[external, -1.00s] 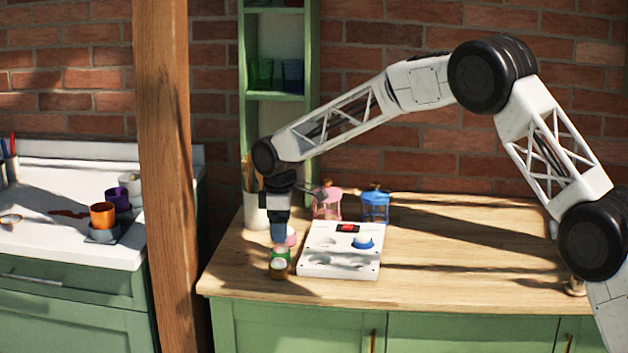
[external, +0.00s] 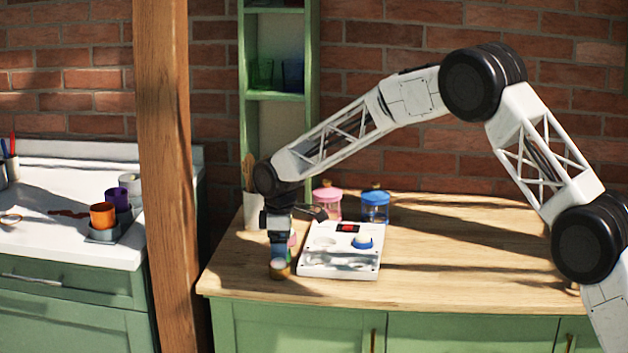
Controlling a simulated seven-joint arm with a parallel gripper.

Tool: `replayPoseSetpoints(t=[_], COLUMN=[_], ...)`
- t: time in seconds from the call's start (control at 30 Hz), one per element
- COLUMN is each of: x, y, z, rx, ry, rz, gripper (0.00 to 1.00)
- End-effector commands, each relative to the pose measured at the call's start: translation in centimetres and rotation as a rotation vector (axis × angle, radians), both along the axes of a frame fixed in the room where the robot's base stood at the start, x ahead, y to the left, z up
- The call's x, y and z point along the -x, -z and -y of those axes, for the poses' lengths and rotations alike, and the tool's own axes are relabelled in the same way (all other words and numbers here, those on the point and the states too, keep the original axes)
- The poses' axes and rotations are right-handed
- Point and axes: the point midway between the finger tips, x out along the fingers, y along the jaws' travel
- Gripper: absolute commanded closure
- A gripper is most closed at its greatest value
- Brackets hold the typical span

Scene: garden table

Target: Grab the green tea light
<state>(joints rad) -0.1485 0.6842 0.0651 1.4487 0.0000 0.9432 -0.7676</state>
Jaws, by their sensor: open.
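The green tea light (external: 291,254) is left of the white tray on the wooden table. Only a sliver of green shows beside my gripper; the rest is hidden. A brownish tea light with a pale top (external: 279,269) stands just in front of it. A pink tea light (external: 292,240) shows partly behind. My gripper (external: 279,258) points down over the green one, open, with its fingertips low among these tea lights. I cannot tell whether the fingers are around the green tea light or touch it.
The white tray (external: 318,271) with round recesses stands close to the right and holds a blue tea light (external: 362,243). A pink lantern (external: 327,204) and a blue lantern (external: 375,207) stand behind it. The table's front edge is near. The right side of the table is clear.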

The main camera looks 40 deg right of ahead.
Motion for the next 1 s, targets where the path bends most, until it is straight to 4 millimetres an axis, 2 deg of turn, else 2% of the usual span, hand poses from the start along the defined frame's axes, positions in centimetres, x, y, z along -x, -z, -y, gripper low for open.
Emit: replayPoseSetpoints(t=[0.4,0.73,1.0], x=[0.01,0.01,0.01], y=[-0.03,-0.02,-0.07], z=[-0.01,0.00,-0.01], rx=[0.000,0.000,0.000], ry=[0.000,0.000,0.000], rz=[0.000,0.000,0.000], gripper=[0.21,0.72,0.74])
